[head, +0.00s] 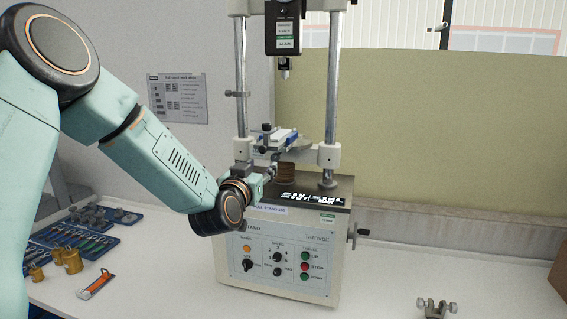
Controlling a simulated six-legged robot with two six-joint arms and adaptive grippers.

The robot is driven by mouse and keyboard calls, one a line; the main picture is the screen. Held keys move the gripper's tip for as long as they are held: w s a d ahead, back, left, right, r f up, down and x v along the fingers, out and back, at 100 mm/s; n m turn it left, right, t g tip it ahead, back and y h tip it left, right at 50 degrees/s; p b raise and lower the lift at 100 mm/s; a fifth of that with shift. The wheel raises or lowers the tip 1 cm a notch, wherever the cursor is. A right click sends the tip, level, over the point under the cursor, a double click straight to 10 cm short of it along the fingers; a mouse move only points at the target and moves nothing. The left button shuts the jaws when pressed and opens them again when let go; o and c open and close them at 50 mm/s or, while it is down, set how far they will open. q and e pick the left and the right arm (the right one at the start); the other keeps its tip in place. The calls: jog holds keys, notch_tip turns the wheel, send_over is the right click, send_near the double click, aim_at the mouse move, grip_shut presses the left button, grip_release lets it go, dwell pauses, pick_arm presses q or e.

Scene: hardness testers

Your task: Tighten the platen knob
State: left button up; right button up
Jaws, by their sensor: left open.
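The hardness tester (275,258) stands on the white bench, with two upright columns and a front panel of knobs and coloured buttons. Its platen (277,139) sits between the columns above the base. My left arm reaches in from the left, and my left gripper (268,172) is at the left front of the platen, just below it. The gripper is open, though its fingers are small and partly merge with the machine parts there. The platen knob cannot be made out clearly; it may be hidden by the gripper. My right gripper is not in view.
Blue trays (125,216) with small parts lie at the left, with brass weights (70,261) and an orange-and-white tool (97,284) in front. A metal clamp piece (436,308) lies at the front right. The bench right of the tester is mostly clear.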

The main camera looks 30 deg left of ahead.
aim_at(275, 158)
pick_arm(q)
jog(key=x, duration=0.6)
jog(key=shift+w+d+f+p, duration=0.2)
jog(key=shift+f+p, duration=0.1)
jog(key=shift+f, duration=0.05)
jog(key=shift+w+r, duration=0.2)
jog(key=shift+w, duration=0.5)
jog(key=shift+w+a+f, duration=0.2)
jog(key=shift+w+f, duration=0.05)
jog(key=shift+w, duration=0.1)
jog(key=shift+s+d+r, duration=0.2)
jog(key=c, duration=0.4)
grip_shut()
